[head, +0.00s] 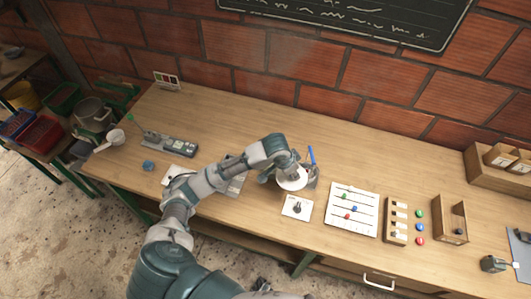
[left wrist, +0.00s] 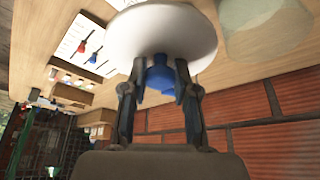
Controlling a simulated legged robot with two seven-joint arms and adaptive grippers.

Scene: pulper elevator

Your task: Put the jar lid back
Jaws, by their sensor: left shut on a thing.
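My left gripper (head: 290,170) is over the worktable, shut on the blue knob (left wrist: 160,75) of the white round jar lid (left wrist: 165,32). The lid also shows in the head view (head: 292,181), under the gripper and partly hidden by it. A pale translucent rounded thing (left wrist: 265,24), which looks like the jar, stands beside the lid in the left wrist view. In the head view the jar is largely hidden by my gripper, so I cannot tell the exact gap between it and the lid. My right gripper is not in view.
The brick wall (head: 300,70) closes the back. The table's back middle is clear.

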